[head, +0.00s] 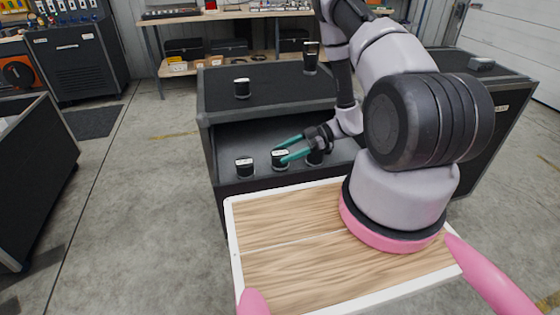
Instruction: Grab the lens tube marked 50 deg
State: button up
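Several short black lens tubes with pale labels on top stand on a dark strapped tote unit; the labels are too small to read, so I cannot tell which is marked 50 deg. In the lower bay, one tube (244,168) stands at the left, one (279,161) in the middle, and one (314,158) at the right, partly hidden behind my gripper. Another tube (242,89) stands on the upper surface at left. My gripper (279,152) reaches in from the right, its teal fingers spread at the middle tube's top. Whether they touch it is unclear.
A taller dark item (310,60) stands at the back of the unit's top (270,75). The upper deck overhangs the lower bay (262,138). My arm covers the unit's right part.

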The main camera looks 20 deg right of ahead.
grip_shut()
jog(key=shift+r, duration=0.15)
